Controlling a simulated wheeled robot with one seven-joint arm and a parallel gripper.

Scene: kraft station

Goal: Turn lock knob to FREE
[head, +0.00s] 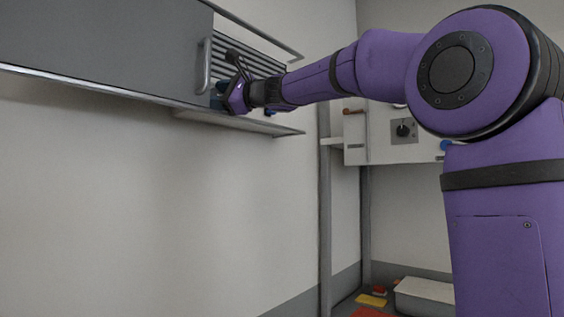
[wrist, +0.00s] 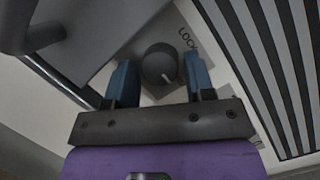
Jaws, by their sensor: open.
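Any FREE label is not visible. My gripper (wrist: 160,80) is open, with one blue finger on each side of the knob. I cannot tell whether either finger touches it. In the head view my gripper (head: 228,97) is up at the cabinet, beside the door handle, and hides the knob.
A grey sliding door (head: 110,45) with a vertical handle (head: 204,66) lies just left of my gripper. The handle also shows at the wrist view's upper left (wrist: 30,32). A striped grille (head: 250,62) is to the right. A thin ledge (head: 240,122) runs below.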

